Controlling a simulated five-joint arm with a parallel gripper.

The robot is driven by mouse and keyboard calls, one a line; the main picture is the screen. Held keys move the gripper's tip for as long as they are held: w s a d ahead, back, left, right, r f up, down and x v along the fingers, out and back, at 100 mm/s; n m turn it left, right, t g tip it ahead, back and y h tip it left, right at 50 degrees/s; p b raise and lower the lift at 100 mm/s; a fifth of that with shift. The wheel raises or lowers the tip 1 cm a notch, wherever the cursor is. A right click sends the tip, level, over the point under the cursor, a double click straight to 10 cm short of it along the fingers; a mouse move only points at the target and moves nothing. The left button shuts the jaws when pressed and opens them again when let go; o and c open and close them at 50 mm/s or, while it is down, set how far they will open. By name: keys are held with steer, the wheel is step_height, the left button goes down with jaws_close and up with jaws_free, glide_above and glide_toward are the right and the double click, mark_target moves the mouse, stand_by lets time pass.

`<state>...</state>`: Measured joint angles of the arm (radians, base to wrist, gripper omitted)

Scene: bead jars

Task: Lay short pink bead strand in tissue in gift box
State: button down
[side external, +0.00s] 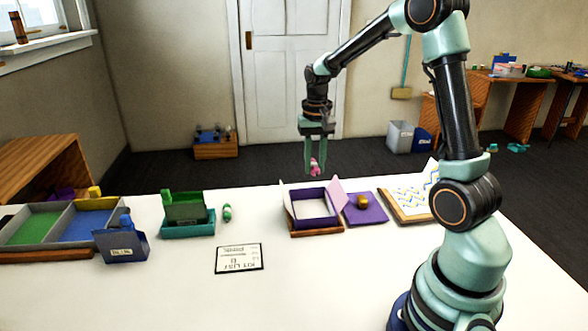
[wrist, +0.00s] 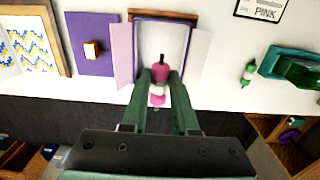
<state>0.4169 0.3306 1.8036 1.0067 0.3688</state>
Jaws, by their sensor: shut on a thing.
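My gripper (side external: 316,170) is shut on the short pink bead strand (side external: 314,168) and holds it in the air above the gift box. In the wrist view the pink and white strand (wrist: 161,75) sits between the green fingertips (wrist: 159,80). The purple gift box (side external: 315,222) stands open on a wooden base on the white table, with its flaps spread and white tissue (side external: 314,208) inside. The wrist view shows the box (wrist: 163,18) beyond the strand, which hides part of the tissue.
A purple lid (side external: 366,214) with a gold piece lies right of the box, beside a patterned board (side external: 404,205). A green bead strand (side external: 227,212) and teal holder (side external: 188,222) stand to the left. A kit list card (side external: 239,258) lies in front.

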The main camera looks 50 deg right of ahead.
mark_target(312, 216)
step_height(312, 216, down, 14)
steer(key=shift+r, duration=0.15)
stand_by(0.3)
steer(key=c, duration=0.7)
jaws_free()
